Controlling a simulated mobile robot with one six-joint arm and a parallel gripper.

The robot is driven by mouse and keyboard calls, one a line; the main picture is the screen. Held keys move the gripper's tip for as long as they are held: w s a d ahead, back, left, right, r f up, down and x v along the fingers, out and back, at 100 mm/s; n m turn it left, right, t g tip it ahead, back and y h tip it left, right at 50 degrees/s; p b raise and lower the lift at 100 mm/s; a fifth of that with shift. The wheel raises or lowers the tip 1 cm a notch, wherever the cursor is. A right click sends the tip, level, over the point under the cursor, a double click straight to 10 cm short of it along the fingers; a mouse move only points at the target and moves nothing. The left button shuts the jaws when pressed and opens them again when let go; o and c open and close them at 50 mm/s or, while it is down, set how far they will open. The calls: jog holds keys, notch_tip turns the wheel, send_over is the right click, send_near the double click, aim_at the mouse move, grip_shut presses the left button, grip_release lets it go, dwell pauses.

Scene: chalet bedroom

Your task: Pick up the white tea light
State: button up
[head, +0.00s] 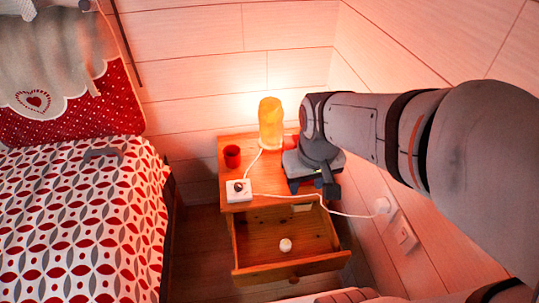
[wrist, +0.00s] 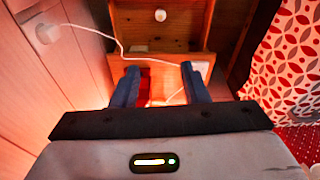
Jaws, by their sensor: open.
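The white tea light (head: 285,245) is a small, pale, round thing lying in the open drawer (head: 255,238) of the wooden nightstand, near the drawer's front. It also shows in the wrist view (wrist: 160,15) at the top middle. My gripper (head: 322,185) is over the right side of the nightstand, up and behind the tea light and apart from it. In the wrist view my gripper's two blue-grey fingers (wrist: 161,82) are spread wide, with nothing held. A red thing (wrist: 145,88) shows between the fingers, lower down; I cannot tell what it is.
A lit orange lamp (head: 270,122) stands on the nightstand (head: 226,176) close to my gripper. A red cup (head: 232,156) and a white power box (head: 238,190) stand at left. A white cable (head: 290,195) crosses above the drawer to the wall. The bed (head: 80,220) is left.

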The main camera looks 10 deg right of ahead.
jog(key=w+f+n+g+b, duration=0.1)
jog(key=w+f+b, duration=0.2)
jog(key=f+b, duration=0.5)
jog(key=w+f+n+b, duration=0.1)
jog(key=w+f+b, duration=0.2)
jog(key=f, duration=0.9)
jog(key=n+g+b, duration=0.1)
jog(key=b, duration=1)
send_over(286, 241)
jog(key=f, duration=2)
jog(key=shift+w+d, duration=0.1)
jog(key=shift+d, duration=0.3)
jog(key=f+b, duration=0.2)
jog(key=f, duration=0.1)
jog(key=f+b, duration=0.1)
jog(key=f, duration=0.1)
jog(key=shift+a+f, duration=0.2)
jog(key=shift+a, duration=0.15)
jog(key=shift+r, duration=0.1)
jog(key=shift+c, duration=0.5)
grip_shut()
